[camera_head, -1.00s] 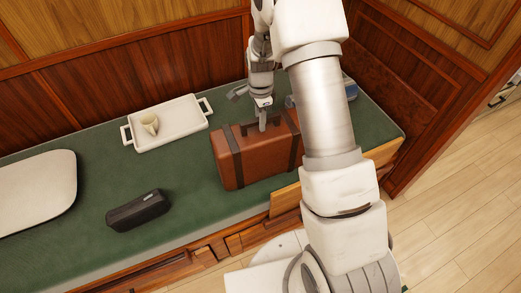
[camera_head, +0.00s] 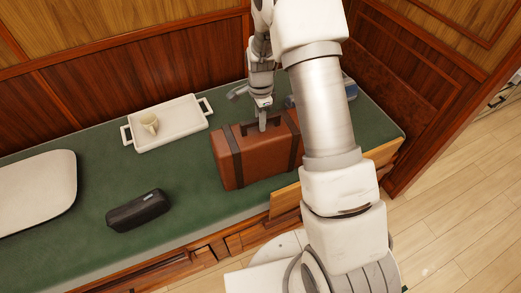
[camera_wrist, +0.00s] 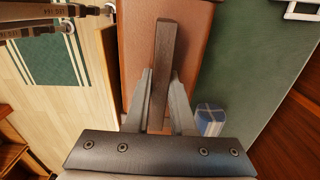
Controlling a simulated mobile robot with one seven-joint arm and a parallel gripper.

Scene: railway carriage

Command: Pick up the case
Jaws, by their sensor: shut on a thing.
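The case (camera_head: 235,166) is a brown suitcase with dark straps and a dark handle on top. It stands upright on the green bunk, right of the middle in the head view. In the wrist view its brown top (camera_wrist: 192,45) runs up the middle, with the dark handle (camera_wrist: 163,60) along it. My gripper (camera_head: 262,124) is above the case at its handle. In the wrist view the two fingers of my gripper (camera_wrist: 160,85) lie on either side of the handle, shut on it. The case appears to rest on the bunk.
A white tray (camera_head: 178,132) with a cream cup (camera_head: 150,123) stands left of the case. A black pouch (camera_head: 138,210) and a white pillow (camera_head: 35,190) lie farther left. A blue item (camera_head: 349,88) is behind my arm, near the wood end panel.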

